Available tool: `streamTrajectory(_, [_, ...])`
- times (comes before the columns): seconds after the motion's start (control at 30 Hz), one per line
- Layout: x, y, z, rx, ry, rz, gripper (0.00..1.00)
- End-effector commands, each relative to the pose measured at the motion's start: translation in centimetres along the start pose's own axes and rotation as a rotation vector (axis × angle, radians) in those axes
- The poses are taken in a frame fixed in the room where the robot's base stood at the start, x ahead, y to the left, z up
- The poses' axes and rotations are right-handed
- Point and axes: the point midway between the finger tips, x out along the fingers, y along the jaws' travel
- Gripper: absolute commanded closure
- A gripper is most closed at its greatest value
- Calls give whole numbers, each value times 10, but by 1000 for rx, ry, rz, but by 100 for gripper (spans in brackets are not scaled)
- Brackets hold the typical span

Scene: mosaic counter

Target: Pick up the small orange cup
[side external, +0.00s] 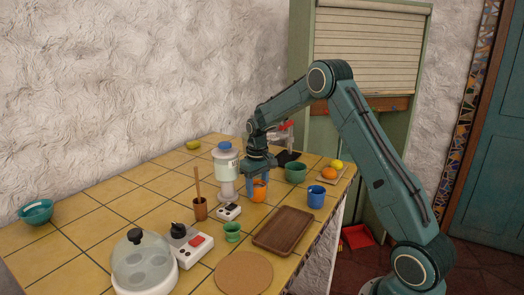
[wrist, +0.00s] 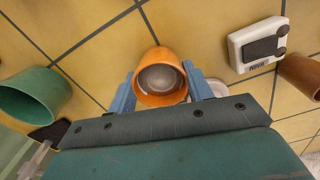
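The small orange cup (side external: 259,193) is on the yellow tiled counter near the middle, directly under my gripper (side external: 257,180). In the wrist view the cup (wrist: 160,75) sits between the two blue fingers of my gripper (wrist: 159,75), and I look into its pale interior. One finger is on each side of the cup, very close to its wall. I cannot tell whether they press on it. The cup's base looks to be at counter level; any small gap below it is not clear.
A green bowl (side external: 295,172), a blue cup (side external: 316,197) and a brown tray (side external: 283,231) stand to the right. A white jar-like dispenser (side external: 227,168), a small timer (side external: 228,211) and a brown mortar (side external: 199,209) stand to the left. A small green cup (side external: 232,232) is in front.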

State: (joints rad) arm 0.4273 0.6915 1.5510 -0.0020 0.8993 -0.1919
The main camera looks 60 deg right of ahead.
Motion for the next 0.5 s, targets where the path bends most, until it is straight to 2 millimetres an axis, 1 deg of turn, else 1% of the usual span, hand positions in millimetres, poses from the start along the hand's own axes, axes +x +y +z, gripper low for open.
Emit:
streamTrajectory(0.03, [0, 0, 0, 0, 0, 0, 61])
streamTrajectory(0.1, [0, 0, 0, 0, 0, 0, 75])
streamTrajectory(0.13, [0, 0, 0, -1, 1, 0, 77])
streamTrajectory(0.17, [0, 0, 0, -1, 1, 0, 81])
streamTrajectory(0.5, [-4, 0, 0, -1, 2, 1, 81])
